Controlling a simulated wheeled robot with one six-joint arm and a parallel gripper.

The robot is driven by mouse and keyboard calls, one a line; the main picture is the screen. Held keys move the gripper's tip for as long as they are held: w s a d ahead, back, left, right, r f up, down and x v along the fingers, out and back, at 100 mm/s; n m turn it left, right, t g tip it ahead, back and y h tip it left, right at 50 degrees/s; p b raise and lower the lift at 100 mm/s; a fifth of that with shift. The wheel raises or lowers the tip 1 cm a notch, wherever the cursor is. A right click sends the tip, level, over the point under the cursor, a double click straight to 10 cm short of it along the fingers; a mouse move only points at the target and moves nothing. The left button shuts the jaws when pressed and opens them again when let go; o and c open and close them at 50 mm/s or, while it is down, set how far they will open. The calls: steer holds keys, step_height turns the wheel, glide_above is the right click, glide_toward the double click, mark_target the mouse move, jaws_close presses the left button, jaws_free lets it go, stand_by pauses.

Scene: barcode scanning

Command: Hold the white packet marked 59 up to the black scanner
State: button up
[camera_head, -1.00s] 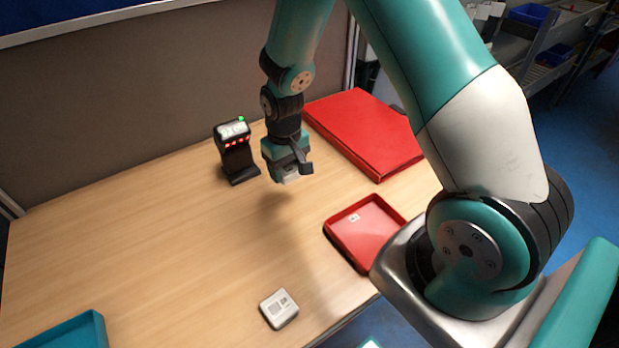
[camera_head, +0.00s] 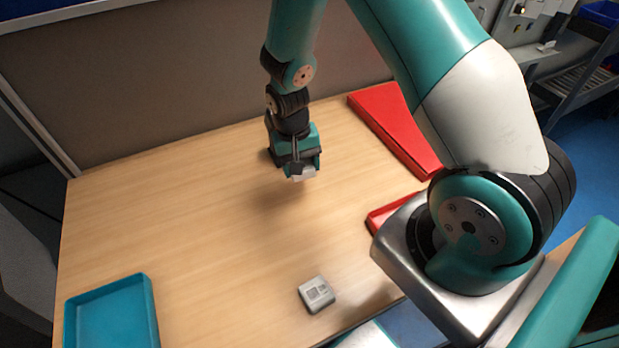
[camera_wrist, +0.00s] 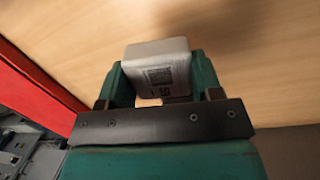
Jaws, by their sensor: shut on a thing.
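My gripper (camera_head: 302,172) is shut on a white packet (camera_head: 299,174) and holds it above the table. In the wrist view the packet (camera_wrist: 160,66) sits between the two teal fingers (camera_wrist: 205,75), with a square barcode and part of a printed mark, seemingly a 5, facing the camera.
A teal tray (camera_head: 153,300) is at the front left of the wooden table. A red tray (camera_head: 388,212), partly behind my arm, and a flat red box (camera_head: 392,122) are on the right. A grey partition (camera_head: 190,95) closes the back. The left-middle table is clear.

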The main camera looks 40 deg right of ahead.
mark_target(311, 176)
steer(key=s+m+g+p, duration=0.1)
steer(key=s+m, duration=0.2)
steer(key=s+m+g+y+p, duration=0.1)
steer(key=s+m, duration=0.2)
steer(key=shift+d+f, duration=0.15)
steer(key=shift+d, duration=0.05)
steer(key=shift+f, duration=0.3)
steer(key=w+f+b, duration=0.3)
steer(key=shift+d, duration=0.3)
steer(key=shift+w+d+f+b, duration=0.15)
steer(key=shift+w+f+b, duration=0.55)
steer(key=shift+w+b, duration=0.1)
